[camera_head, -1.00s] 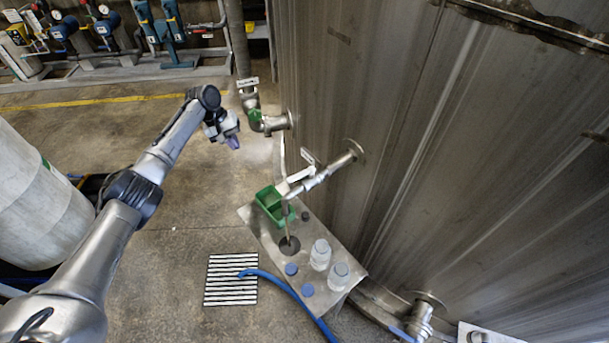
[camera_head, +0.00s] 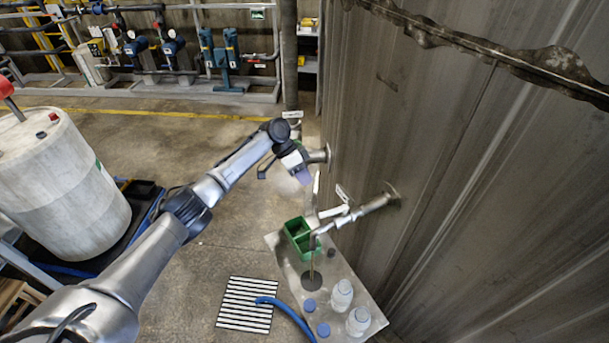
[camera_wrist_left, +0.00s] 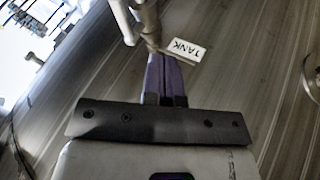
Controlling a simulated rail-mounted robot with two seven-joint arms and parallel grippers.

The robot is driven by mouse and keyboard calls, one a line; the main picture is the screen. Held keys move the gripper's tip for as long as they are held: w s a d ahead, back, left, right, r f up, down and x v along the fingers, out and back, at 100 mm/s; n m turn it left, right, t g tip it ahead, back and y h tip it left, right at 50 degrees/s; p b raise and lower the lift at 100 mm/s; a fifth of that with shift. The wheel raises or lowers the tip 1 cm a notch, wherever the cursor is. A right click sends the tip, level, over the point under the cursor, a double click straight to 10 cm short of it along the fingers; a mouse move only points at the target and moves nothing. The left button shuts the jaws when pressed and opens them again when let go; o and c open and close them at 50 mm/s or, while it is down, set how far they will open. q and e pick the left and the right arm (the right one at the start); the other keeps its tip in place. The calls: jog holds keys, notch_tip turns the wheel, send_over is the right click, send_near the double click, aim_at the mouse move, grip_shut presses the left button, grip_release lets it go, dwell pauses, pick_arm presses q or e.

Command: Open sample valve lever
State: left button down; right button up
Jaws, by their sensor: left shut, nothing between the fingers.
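The sample valve is on a metal pipe (camera_head: 368,207) that sticks out of the tank wall above a small metal shelf. A thin pale upright bar (camera_head: 316,187) and a white flat piece (camera_head: 333,211) show at the valve; I cannot tell which is the lever. My left gripper (camera_head: 304,178) has purple fingers and is just left of the upright bar, up and left of the valve. In the left wrist view the fingers (camera_wrist_left: 164,76) are shut and empty, below a metal fitting (camera_wrist_left: 148,22) and beside a "TANK" tag (camera_wrist_left: 187,50). Contact is unclear. My right gripper is out of view.
The metal shelf (camera_head: 350,290) holds a green bin (camera_head: 298,231) and several bottles. The tank wall (camera_head: 450,150) closes the right side.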

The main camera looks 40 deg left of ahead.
pick_arm(q)
jog(key=d+f+p, duration=0.3)
jog(key=d+f, duration=0.2)
jog(key=d, duration=0.2)
jog(key=shift+s+d+f, duration=0.15)
jog(key=shift+s+d, duration=0.1)
jog(key=shift+s, duration=0.05)
jog(key=d+n+p, duration=0.1)
jog(key=p, duration=0.1)
jog(key=s+p, duration=0.1)
jog(key=p, duration=0.1)
jog(key=shift+d+n+t, duration=0.35)
jog(key=shift+n+t, duration=0.05)
